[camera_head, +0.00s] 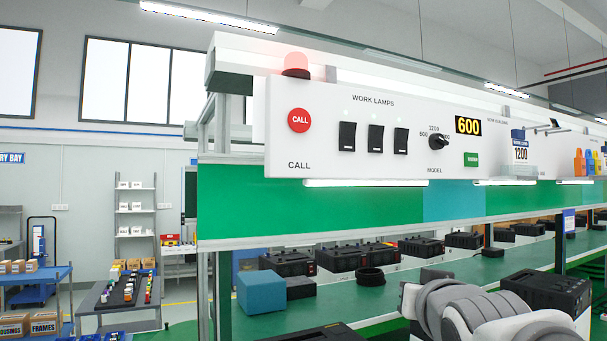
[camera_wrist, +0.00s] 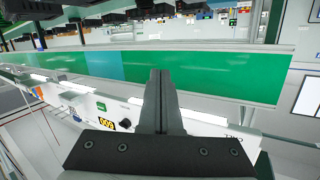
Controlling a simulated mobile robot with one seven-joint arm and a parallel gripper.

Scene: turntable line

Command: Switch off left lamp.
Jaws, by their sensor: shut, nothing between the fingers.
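Three black rocker switches stand in a row under "WORK LAMPS" on the white panel in the head view: the left switch (camera_head: 347,136), the middle switch (camera_head: 375,138) and the right switch (camera_head: 400,140). Their rocker positions are too small to tell. The left lamp strip (camera_head: 365,183) under the panel glows white. My gripper (camera_wrist: 160,75) is shut and empty in the wrist view. It points over the upside-down panel (camera_wrist: 90,112); the switches do not show there, and my gripper may cover them. The head view shows my arm low at right, but not the fingertips clearly.
A red CALL button (camera_head: 299,120) lies left of the switches, under a glowing red beacon (camera_head: 296,62). A model knob (camera_head: 438,142) and a green button (camera_head: 471,159) lie right. Below, the green bench (camera_head: 340,298) holds a blue box (camera_head: 261,291) and several black units.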

